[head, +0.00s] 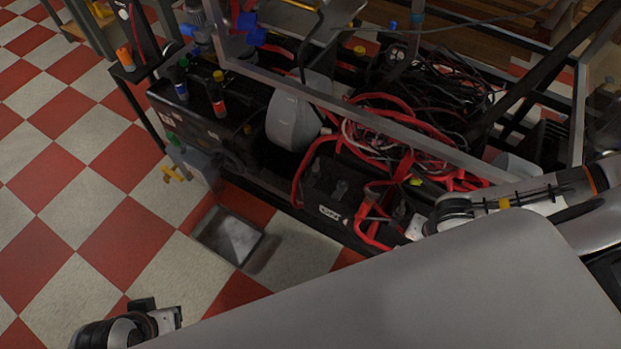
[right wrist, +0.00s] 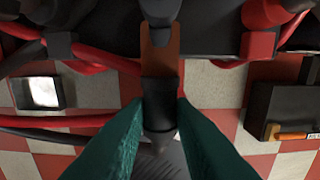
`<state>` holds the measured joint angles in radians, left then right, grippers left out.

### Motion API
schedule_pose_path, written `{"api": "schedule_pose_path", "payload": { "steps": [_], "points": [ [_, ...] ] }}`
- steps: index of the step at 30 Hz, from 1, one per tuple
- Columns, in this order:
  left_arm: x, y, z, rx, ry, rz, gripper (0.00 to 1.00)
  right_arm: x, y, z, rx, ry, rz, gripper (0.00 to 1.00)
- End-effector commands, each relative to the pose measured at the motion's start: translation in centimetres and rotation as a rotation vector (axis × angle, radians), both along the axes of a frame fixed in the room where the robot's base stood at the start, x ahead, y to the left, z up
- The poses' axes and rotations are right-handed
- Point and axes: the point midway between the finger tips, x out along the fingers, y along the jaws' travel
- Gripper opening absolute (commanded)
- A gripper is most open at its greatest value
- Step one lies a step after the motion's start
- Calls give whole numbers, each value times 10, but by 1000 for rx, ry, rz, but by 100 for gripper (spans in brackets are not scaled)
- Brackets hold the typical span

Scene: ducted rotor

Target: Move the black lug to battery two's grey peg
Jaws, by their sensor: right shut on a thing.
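My right gripper (right wrist: 160,112) has its two green fingers closed around the black lug (right wrist: 158,90) in the right wrist view. A flat brown-copper tab (right wrist: 160,58) extends from the lug toward a dark rounded post at the top of that view. I cannot tell whether the tab touches the post. In the head view, a black battery (head: 325,180) carries a grey peg (head: 340,190), with red cables around it. Which battery is number two is not readable. The right fingertips and lug cannot be made out in the head view. My left gripper (head: 165,319) is at the bottom left, away from the batteries; its jaws are unclear.
A grey metal frame bar (head: 380,118) crosses above the batteries. Tangled red cables (head: 415,125) and black cables crowd the bay. A grey rounded housing (head: 293,120) stands left of the battery. A small tray (head: 228,236) is on the open checkered floor.

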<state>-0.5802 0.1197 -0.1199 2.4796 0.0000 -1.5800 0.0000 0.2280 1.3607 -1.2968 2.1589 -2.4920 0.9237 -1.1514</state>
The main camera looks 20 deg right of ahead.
Motion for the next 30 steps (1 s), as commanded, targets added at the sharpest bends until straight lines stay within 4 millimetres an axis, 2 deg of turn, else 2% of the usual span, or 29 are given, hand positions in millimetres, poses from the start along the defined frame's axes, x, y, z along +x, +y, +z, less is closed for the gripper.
{"api": "schedule_pose_path", "payload": {
  "steps": [28,29,30],
  "points": [
    [0,0,3,0,0,0,36,15,-20,0,-2,-1,0,0],
    [0,0,3,0,0,0,36,15,-20,0,-2,-1,0,24],
    [0,0,3,0,0,0,36,15,-19,0,-2,-1,0,30]
  ]
}}
